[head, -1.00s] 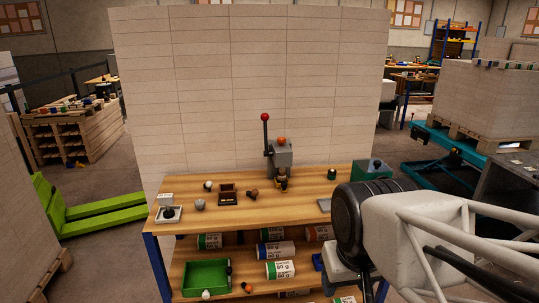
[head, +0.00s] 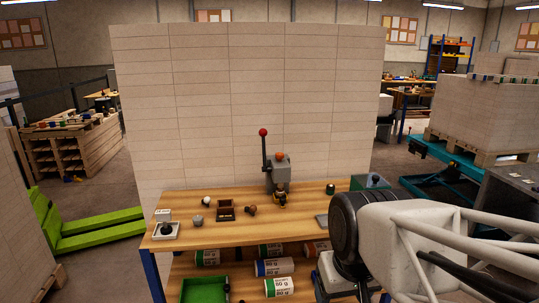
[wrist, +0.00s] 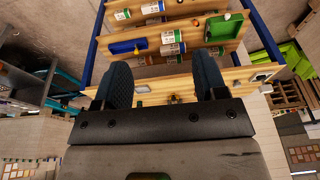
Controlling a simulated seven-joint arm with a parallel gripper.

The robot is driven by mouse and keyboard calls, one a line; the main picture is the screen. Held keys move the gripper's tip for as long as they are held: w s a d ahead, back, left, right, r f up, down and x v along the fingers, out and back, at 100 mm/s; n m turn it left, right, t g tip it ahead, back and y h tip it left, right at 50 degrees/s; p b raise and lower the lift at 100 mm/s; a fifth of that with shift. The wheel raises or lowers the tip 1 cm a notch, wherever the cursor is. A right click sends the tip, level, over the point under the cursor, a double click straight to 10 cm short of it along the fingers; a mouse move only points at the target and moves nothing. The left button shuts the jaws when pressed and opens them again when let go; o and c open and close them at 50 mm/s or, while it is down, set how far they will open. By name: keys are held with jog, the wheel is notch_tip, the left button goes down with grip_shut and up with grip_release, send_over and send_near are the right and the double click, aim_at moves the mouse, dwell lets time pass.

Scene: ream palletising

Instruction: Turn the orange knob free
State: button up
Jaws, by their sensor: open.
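An orange knob (head: 280,156) sits on top of a grey lever press (head: 278,176) at the back of the wooden bench in the head view. A second, brownish-orange knob (head: 250,210) lies on the bench top, left of the press. My gripper (wrist: 163,82) shows in the wrist view with its two dark fingers wide apart and nothing between them that it holds. It is apart from both knobs. In the head view my arm is at the right, and the gripper's fingers cannot be made out. No orange knob can be told for sure in the wrist view.
The press has an upright lever with a red ball (head: 263,132). The bench front is clear.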

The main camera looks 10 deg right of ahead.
jog(key=w+a+r+n+y, duration=0.1)
jog(key=w+r+n+y, duration=0.15)
jog(key=w, duration=0.65)
jog(key=w+a+r+n+y, duration=0.1)
jog(key=w+a+r, duration=0.15)
jog(key=w, duration=0.65)
jog(key=n+t+y, duration=0.6)
jog(key=t, duration=0.1)
send_near(279, 154)
jog(key=w, duration=0.1)
jog(key=shift+w+a+f+m, duration=0.15)
jog(key=shift+a+f+m, duration=0.05)
jog(key=shift+a+m, duration=0.1)
jog(key=shift+x, duration=3.85)
jog(key=shift+c, duration=0.5)
